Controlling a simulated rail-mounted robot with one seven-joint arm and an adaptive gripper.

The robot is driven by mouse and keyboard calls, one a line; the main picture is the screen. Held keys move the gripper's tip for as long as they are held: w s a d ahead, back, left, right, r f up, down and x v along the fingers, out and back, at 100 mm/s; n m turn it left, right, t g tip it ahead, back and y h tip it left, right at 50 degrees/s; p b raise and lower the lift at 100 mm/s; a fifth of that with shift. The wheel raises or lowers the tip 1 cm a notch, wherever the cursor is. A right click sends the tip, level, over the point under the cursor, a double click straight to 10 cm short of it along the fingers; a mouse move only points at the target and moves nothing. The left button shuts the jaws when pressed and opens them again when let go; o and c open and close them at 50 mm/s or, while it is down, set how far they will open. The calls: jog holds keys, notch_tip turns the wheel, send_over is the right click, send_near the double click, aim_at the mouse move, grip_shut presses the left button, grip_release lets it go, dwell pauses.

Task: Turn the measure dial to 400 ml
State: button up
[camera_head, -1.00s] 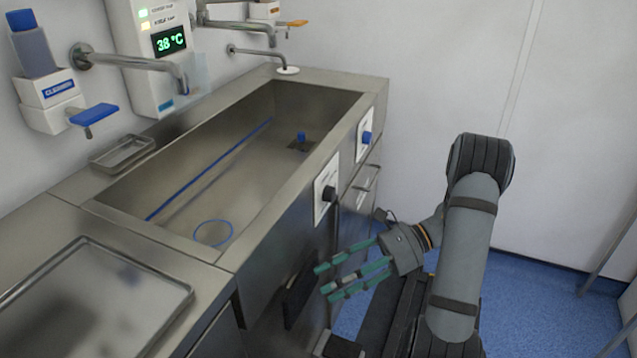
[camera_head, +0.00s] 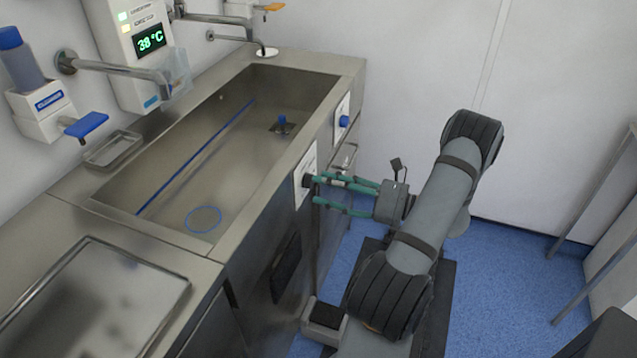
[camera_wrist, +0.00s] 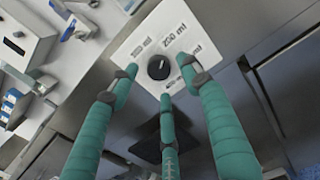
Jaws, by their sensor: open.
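The measure dial is a round black knob (camera_wrist: 158,68) on a white plate (camera_wrist: 146,44) on the front of the steel sink unit. The dial's pointer setting is too small to read. In the head view the dial (camera_head: 308,181) sits just left of my fingertips. My gripper (camera_head: 317,189) is open, its teal fingers spread around the dial in the wrist view (camera_wrist: 160,79); contact cannot be told.
A second white plate with a blue knob (camera_head: 344,121) is further back on the same front. The steel sink basin (camera_head: 160,222) and its rim lie left of my gripper. A black pedal-like box (camera_head: 326,315) stands low in front. Blue floor (camera_head: 500,270) is open to the right.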

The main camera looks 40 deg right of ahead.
jog(key=shift+x, duration=1.15)
jog(key=shift+c, duration=1)
jog(key=c, duration=0.9)
